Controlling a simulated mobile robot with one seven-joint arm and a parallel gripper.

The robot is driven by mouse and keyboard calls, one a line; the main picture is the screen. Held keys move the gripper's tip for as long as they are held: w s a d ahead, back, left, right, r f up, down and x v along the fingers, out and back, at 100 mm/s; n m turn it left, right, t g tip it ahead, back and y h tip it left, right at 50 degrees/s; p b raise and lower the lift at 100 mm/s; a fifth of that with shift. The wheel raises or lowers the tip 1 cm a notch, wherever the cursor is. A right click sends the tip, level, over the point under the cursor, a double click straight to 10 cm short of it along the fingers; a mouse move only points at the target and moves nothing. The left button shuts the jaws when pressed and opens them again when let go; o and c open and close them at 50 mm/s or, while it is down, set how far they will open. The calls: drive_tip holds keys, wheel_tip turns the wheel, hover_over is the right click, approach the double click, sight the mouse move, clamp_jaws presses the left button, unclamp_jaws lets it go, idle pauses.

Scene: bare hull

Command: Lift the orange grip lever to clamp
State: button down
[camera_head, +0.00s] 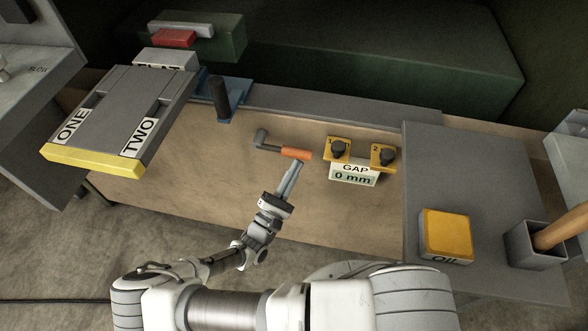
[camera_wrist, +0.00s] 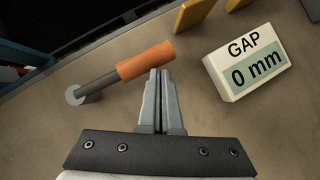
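The orange grip lever (camera_head: 296,153) sits on the front of the wooden bench, with a dark grey shaft running left to a round pivot (camera_head: 261,138). It points roughly to the right in the head view. In the wrist view its orange grip (camera_wrist: 145,61) tilts up to the right from the pivot (camera_wrist: 75,95). My gripper (camera_head: 297,167) is just below the orange grip. In the wrist view its two fingers (camera_wrist: 159,75) are together, with their tips at the lower edge of the grip. I cannot tell whether they touch it. Nothing shows between the fingers.
A sign reading "GAP 0 mm" (camera_head: 354,174) is right of the lever, below two yellow brackets with dark knobs (camera_head: 338,149). A grey plate marked ONE and TWO (camera_head: 122,108) is at left. A yellow OIL block (camera_head: 446,233) and a grey holder (camera_head: 535,247) stand at right.

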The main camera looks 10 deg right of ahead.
drive_tip(key=shift+f, duration=0.15)
drive_tip(key=s+a+f+b, duration=0.3)
drive_tip(key=s+f, duration=0.5)
drive_tip(key=f, duration=0.1)
drive_tip(key=shift+s+a, duration=0.15)
drive_tip(key=shift+s, duration=0.1)
drive_tip(key=shift+f, duration=0.1)
